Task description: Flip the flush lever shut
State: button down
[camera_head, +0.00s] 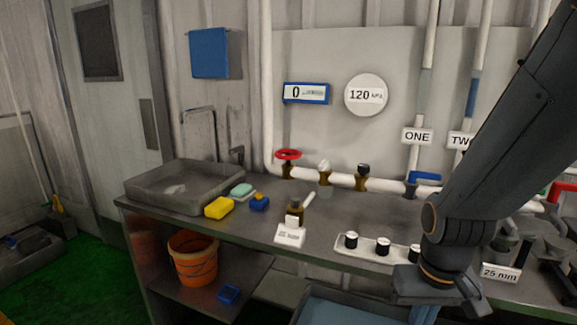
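Several valve handles are in view, and I cannot tell for sure which is the flush lever. A small brass valve (296,213) with a pale handle (308,200) angled up to the right stands on the bench behind a white label (290,236), whose print is too small to read. A blue lever (427,178) lies roughly level on the white pipe under the ONE sign. A red lever (562,189) is at the right edge. My gripper (440,292) is at the lower right, in front of the bench and apart from these handles. Its fingertips are not clear.
The metal bench (262,222) carries a sink (170,196), a yellow sponge (219,207) and a white strip (365,257) with several black knobs. A red handwheel (288,154) is on the wall pipe. My arm covers part of the right side. An orange bucket (194,262) stands below.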

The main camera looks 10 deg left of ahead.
aim_at(325, 165)
jog(key=u, duration=0.85)
jog(key=k, duration=1.1)
jog(key=u, duration=1.2)
jog(key=i, duration=1.05)
jog(key=z, duration=0.7)
jog(key=i, duration=0.75)
jog(key=z, duration=1.25)
jog(key=i, duration=0.35)
jog(key=z, duration=0.25)
